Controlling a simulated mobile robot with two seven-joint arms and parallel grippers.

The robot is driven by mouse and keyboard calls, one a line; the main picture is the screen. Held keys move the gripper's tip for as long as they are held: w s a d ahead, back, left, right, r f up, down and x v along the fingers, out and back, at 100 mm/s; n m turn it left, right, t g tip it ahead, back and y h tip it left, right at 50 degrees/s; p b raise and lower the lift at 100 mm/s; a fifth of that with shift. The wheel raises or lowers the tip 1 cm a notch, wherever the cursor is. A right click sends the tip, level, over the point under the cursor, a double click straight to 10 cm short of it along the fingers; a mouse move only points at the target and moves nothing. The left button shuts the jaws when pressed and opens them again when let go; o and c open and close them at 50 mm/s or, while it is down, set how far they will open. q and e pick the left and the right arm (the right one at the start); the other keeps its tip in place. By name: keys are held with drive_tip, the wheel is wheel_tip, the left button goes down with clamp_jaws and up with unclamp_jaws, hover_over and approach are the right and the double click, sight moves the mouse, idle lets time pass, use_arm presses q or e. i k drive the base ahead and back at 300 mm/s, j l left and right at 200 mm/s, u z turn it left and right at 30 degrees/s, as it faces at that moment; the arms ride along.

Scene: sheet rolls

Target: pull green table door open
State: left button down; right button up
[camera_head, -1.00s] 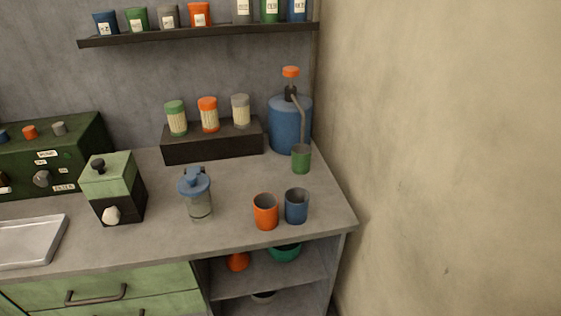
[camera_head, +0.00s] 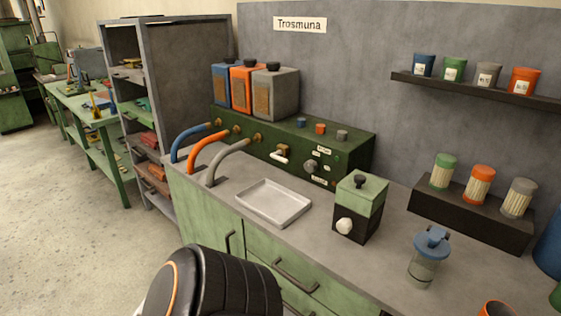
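The green door (camera_head: 203,222) is at the left end of the grey counter's front. It looks shut, and a dark vertical handle (camera_head: 228,242) is on its right side. Green drawers with a dark bar handle (camera_head: 296,275) are to its right. Neither gripper is in view.
The grey counter (camera_head: 320,252) carries a metal tray (camera_head: 274,202), a green-and-black box (camera_head: 360,208) and a blue-lidded jar (camera_head: 428,257). A grey shelf unit (camera_head: 187,75) stands left of the counter. Open floor (camera_head: 60,220) lies at the left.

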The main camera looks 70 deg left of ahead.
sight(202, 220)
drive_tip(key=u, duration=2.75)
